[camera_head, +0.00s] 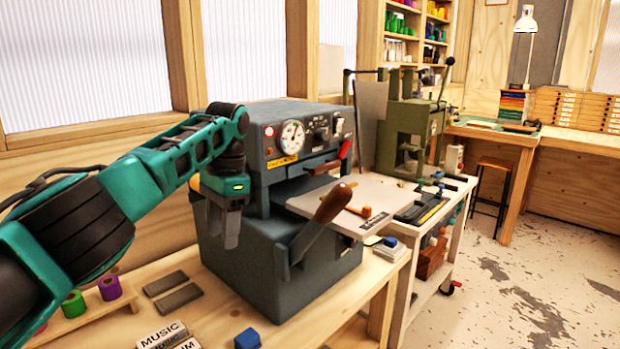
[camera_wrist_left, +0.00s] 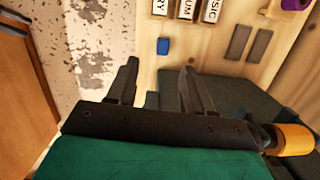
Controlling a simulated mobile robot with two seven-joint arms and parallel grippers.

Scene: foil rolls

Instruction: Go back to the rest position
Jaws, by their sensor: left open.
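My left gripper (camera_head: 229,222) hangs in front of the left side of the grey foil press (camera_head: 262,247), fingers pointing down. In the left wrist view its two fingers (camera_wrist_left: 157,88) stand apart with nothing between them. The teal left arm reaches in from the left edge of the head view. Rolls of foil, green (camera_head: 74,304) and purple (camera_head: 110,287), stand on a wooden holder at the lower left. My right gripper shows in neither view.
The press has a dial (camera_head: 292,137) and a lever with a brown handle (camera_head: 334,203). Two grey bars (camera_head: 172,290), labelled blocks (camera_head: 163,336) and a blue block (camera_head: 247,339) lie on the wooden bench. A green machine (camera_head: 408,130) stands farther right. Floor at the right is open.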

